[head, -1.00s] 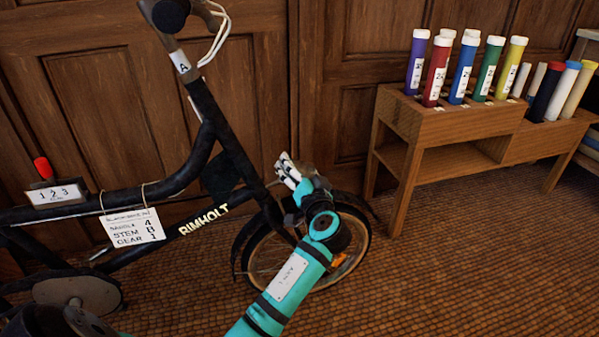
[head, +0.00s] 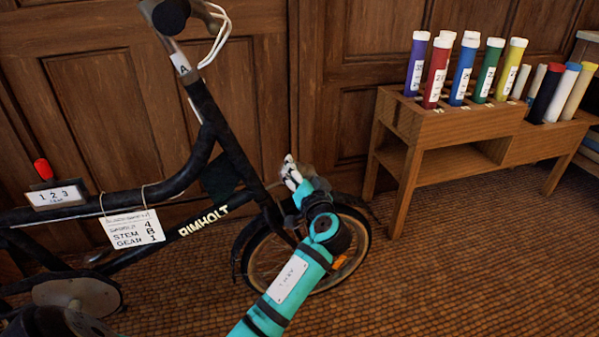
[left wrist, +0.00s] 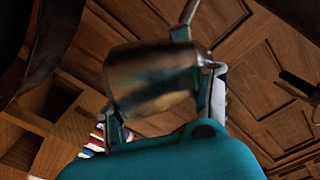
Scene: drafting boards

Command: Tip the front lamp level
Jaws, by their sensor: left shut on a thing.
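The front lamp (left wrist: 155,80) is a shiny metal cylinder in the left wrist view. It lies between the two fingers of my left gripper (left wrist: 165,95), which is shut on it. In the head view my left gripper (head: 291,172) is above the front wheel of a black bicycle (head: 237,153). There the lamp is mostly hidden behind the gripper, so its exact tilt is hard to tell. My right gripper is not in view.
A white card (head: 133,229) hangs from the bicycle frame. A wooden rack (head: 452,127) with several coloured tubes stands at the right. A panelled wooden wall (head: 100,100) is close behind the bicycle. The tiled floor (head: 450,280) at the lower right is clear.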

